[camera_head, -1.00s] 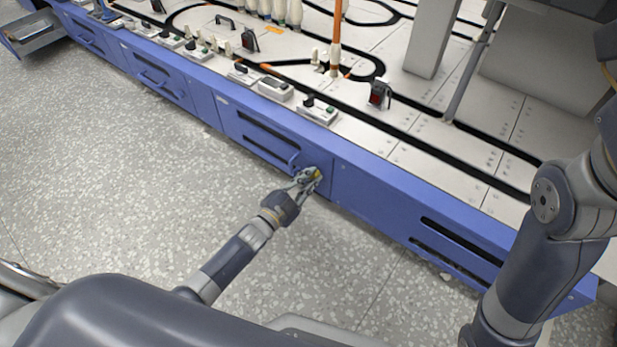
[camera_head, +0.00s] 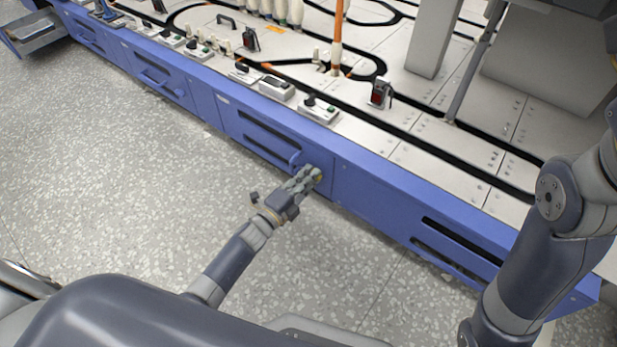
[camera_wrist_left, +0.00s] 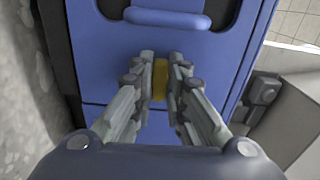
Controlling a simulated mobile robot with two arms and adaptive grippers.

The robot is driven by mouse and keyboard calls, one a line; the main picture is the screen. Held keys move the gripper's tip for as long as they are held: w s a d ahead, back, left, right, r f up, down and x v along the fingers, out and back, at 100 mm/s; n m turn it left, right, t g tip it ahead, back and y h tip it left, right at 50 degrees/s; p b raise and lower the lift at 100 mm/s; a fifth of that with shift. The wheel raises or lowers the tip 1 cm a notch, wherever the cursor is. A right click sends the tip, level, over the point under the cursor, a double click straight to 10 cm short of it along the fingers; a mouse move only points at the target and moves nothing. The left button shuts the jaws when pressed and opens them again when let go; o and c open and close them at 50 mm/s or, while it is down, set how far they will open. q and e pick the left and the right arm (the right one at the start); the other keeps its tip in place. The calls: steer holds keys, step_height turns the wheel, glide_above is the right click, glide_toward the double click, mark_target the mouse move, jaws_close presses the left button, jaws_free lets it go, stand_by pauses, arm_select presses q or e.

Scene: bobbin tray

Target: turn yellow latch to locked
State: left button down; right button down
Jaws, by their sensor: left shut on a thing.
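The yellow latch (camera_wrist_left: 160,80) sits on the blue drawer front, below the handle in the left wrist view. My left gripper (camera_wrist_left: 160,78) is shut on it, one finger on each side, and the fingers hide part of it. In the head view my left gripper (camera_head: 313,177) meets the front of the blue cabinet (camera_head: 370,196) at the latch (camera_head: 319,174), of which only a little shows. Whether the latch stands at locked cannot be read. My right arm stands at the right edge of the head view; its gripper is out of view.
A blue bar handle (camera_wrist_left: 167,18) is just above the latch in the wrist view. The white table top (camera_head: 410,150) carries black tracks, small switch boxes (camera_head: 318,110) and bobbins. An open drawer (camera_head: 35,38) juts out at the far left. The speckled floor before the cabinet is clear.

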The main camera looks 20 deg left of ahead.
arm_select(q)
steer(key=shift+m, duration=0.3)
steer(key=c, duration=1.6)
jaws_free()
steer(key=v, duration=1.2)
